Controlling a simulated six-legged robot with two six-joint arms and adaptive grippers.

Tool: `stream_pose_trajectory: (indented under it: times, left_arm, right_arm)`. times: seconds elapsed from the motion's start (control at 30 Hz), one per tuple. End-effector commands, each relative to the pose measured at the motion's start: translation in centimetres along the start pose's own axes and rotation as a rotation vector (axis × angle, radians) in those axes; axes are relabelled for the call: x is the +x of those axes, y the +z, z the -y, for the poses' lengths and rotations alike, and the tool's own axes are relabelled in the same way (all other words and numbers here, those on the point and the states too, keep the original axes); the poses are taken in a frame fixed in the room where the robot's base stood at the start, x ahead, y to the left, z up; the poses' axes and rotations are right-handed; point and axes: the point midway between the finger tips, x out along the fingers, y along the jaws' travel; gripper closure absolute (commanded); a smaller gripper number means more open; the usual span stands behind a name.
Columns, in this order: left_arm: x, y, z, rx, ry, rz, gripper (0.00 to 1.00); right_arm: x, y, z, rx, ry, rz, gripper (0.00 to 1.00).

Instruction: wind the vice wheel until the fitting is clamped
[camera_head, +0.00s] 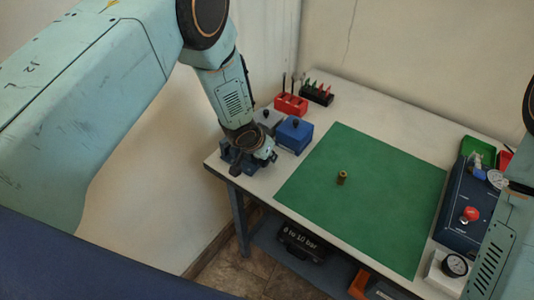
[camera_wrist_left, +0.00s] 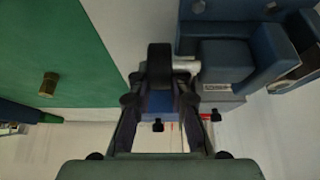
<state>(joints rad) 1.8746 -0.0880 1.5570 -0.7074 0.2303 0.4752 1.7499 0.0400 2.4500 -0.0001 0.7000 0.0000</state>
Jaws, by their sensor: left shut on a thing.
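The dark blue vice (camera_head: 232,157) stands at the table's left front corner, partly hidden by my left arm in the head view. In the left wrist view the vice (camera_wrist_left: 228,60) is at the upper right. Its dark wheel (camera_wrist_left: 160,62) is seen edge-on, with a silver shaft (camera_wrist_left: 187,67) running to the vice. My left gripper (camera_wrist_left: 159,95) is shut on the wheel; it also shows low at the vice in the head view (camera_head: 262,151). A brass fitting (camera_head: 342,177) stands on the green mat, apart from the vice; it also shows in the wrist view (camera_wrist_left: 48,85). My right gripper is out of view.
A blue box (camera_head: 294,135) is close beside the vice. Red (camera_head: 291,104) and black (camera_head: 317,94) racks stand behind it. A dark blue panel with a red knob (camera_head: 471,214) and a gauge (camera_head: 455,265) are at the right. The green mat (camera_head: 375,225) is otherwise clear.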

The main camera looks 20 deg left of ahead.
Motion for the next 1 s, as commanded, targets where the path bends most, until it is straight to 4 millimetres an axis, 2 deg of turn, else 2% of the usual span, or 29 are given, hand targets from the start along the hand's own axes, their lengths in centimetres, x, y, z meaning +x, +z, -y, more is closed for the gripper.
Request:
stream_pose_trajectory:
  times: [0.03,0.07,0.2,0.77,0.87,1.0]
  left_arm:
    - [0.2,0.7,-0.4,0.005,0.006,0.012,1.00]
    - [0.2,0.7,-0.4,0.005,0.006,0.012,0.81]
    - [0.2,0.7,-0.4,0.004,0.005,0.011,0.72]
    - [-0.2,0.2,-0.1,0.001,0.002,0.003,0.72]
    - [-1.1,0.1,0.0,0.001,0.001,0.001,0.72]
    - [-3.4,0.1,0.0,0.001,0.001,0.001,0.72]
  right_arm:
    - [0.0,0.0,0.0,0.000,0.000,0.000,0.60]
    - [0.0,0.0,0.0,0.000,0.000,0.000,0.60]
    - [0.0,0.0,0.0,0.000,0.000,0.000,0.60]
    - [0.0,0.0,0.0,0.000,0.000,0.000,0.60]
    - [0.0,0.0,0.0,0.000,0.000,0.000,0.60]
    - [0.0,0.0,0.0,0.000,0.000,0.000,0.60]
